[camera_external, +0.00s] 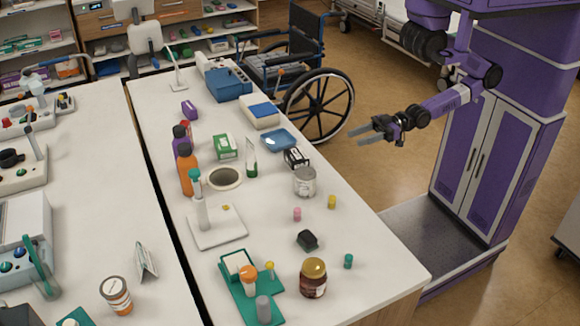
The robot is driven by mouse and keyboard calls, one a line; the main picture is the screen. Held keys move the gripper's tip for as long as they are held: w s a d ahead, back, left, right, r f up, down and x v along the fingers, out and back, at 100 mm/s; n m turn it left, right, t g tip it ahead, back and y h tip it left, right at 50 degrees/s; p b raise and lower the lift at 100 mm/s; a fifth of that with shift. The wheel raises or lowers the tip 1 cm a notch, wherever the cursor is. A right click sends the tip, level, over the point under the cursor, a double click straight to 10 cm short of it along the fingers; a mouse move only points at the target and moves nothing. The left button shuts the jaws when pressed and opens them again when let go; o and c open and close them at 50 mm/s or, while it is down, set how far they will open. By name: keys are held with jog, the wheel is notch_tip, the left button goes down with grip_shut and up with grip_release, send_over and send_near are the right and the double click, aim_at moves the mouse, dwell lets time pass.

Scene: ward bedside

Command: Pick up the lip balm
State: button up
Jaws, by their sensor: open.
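Several small items on the white table could be the lip balm, and I cannot tell which is it. A small pink cylinder (297,214) and a small yellow cylinder (332,202) stand upright near the middle of the right side. A small green cylinder (348,261) stands nearer the right front corner. My gripper (358,136) is open and empty. It appears beyond the table's right edge in the picture, pointing left and apart from all of these items.
A silver-lidded jar (304,182) stands behind the pink and yellow cylinders. A black item (307,240) and a gold-lidded brown jar (313,278) are nearer the front. A wheelchair (318,100) stands beyond the table (375,262). Bare tabletop surrounds the small cylinders.

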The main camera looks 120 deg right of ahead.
jog(key=w+a+r+t+y, duration=0.2)
jog(key=w+a+r, duration=0.25)
jog(key=w, duration=0.35)
jog(key=w+a+r+t+y, duration=0.1)
jog(key=w+a+r, duration=0.2)
jog(key=w+r, duration=0.4)
jog(key=w+a+r+t+y, duration=0.2)
jog(key=w+a+r, duration=0.25)
jog(key=w, duration=0.45)
jog(key=w+a+r+n+g+y, duration=0.25)
jog(key=a+n+g+y, duration=0.3)
jog(key=a+n, duration=0.35)
jog(key=w+a+r+n+g+y, duration=0.2)
jog(key=a+r+n+g+y, duration=0.2)
jog(key=a+n+y, duration=0.35)
jog(key=n+g+h, duration=1.4)
jog(key=n+h, duration=0.3)
jog(key=n, duration=0.5)
send_over(332, 197)
jog(key=f, duration=1.5)
jog(key=a+f, duration=0.1)
jog(key=f, duration=0.7)
jog(key=shift+w+f+b, duration=0.1)
jog(key=shift+f+b, duration=0.25)
jog(key=shift+b, duration=0.05)
jog(key=shift+d+n+h, duration=0.3)
jog(key=shift+n, duration=0.05)
jog(key=shift+d+f, duration=0.15)
jog(key=shift+f, duration=3.75)
grip_shut()
